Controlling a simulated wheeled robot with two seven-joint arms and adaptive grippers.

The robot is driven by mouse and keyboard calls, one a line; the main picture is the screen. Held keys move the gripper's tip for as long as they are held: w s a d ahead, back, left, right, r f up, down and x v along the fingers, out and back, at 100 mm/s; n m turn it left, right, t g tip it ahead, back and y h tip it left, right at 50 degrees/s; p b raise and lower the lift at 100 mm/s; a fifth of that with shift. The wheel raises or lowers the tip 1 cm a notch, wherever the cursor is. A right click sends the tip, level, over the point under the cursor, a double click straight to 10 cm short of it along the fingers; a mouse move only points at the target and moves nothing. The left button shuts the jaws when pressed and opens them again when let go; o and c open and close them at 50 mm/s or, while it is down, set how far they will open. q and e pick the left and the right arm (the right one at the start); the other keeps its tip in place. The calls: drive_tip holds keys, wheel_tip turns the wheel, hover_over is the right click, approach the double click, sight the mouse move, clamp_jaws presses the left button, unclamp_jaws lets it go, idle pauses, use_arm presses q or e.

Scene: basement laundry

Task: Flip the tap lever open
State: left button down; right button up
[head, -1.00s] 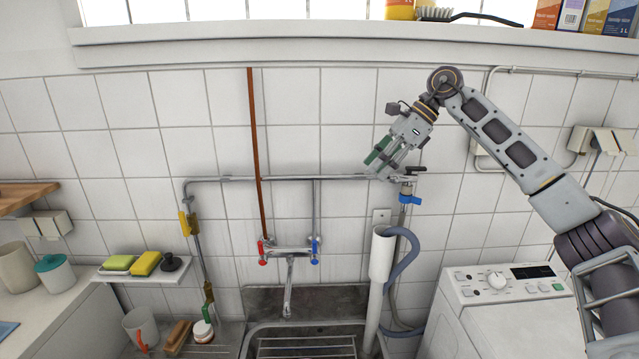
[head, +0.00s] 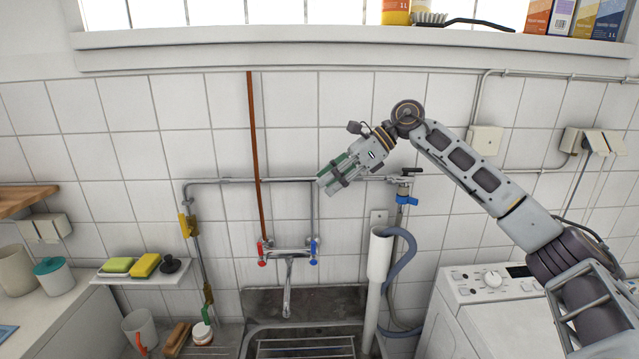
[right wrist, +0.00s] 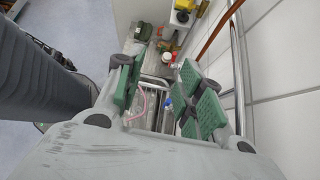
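A yellow lever (head: 184,224) sits on the vertical metal pipe at the left of the wall. A blue lever (head: 406,199) is on the valve at the right end of the horizontal pipe. The mixer tap (head: 289,251) has a red knob (head: 262,254) and a blue knob (head: 314,252). My right gripper (head: 326,184) is at the horizontal pipe's height in the picture, above and right of the mixer tap. In the right wrist view its green-padded fingers (right wrist: 158,92) are apart with nothing held. My left gripper is not in view.
A sink (head: 305,335) lies below the mixer tap. A small shelf (head: 140,273) holds sponges. A window ledge (head: 300,55) runs above.

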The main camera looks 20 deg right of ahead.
drive_tip(key=shift+w+a+f+y, duration=0.15)
drive_tip(key=shift+a+y, duration=0.1)
drive_tip(key=shift+a, duration=0.45)
drive_tip(key=shift+s+a+f+y, duration=0.1)
drive_tip(key=shift+a+y, duration=0.15)
drive_tip(key=shift+a, duration=0.45)
